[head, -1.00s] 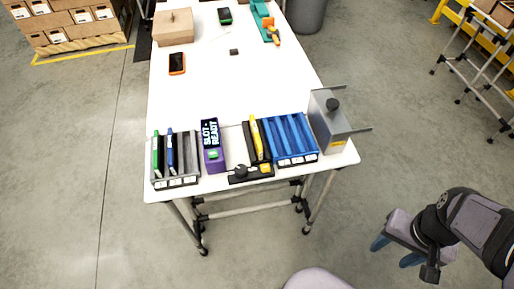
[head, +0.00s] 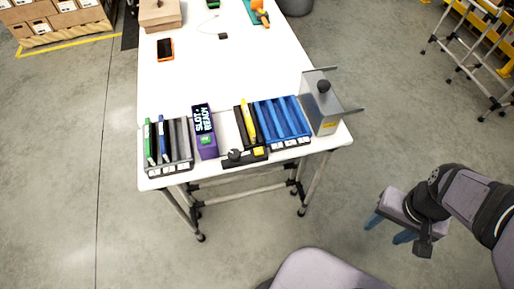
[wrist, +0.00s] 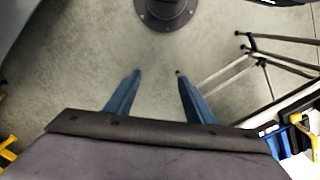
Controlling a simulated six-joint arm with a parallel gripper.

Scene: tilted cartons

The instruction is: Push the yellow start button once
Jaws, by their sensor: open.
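A black fixture (head: 236,160) with a round black knob sits at the near edge of the white table. A small yellow patch (head: 258,151) on its right end looks like the yellow button, but it is too small to be sure. My gripper (head: 388,229) is off to the right of the table, over the floor, well away from the fixture. Its two blue fingers are apart with nothing between them. In the wrist view the open fingers (wrist: 157,73) point over bare floor; the fixture cannot be made out there.
A purple box (head: 206,148) with a green button and a "SLOT READY" display stands left of the fixture. A grey rack (head: 182,160), a blue rack (head: 285,123) and a grey metal box (head: 325,105) line the near edge. The table's middle (head: 235,75) is mostly clear.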

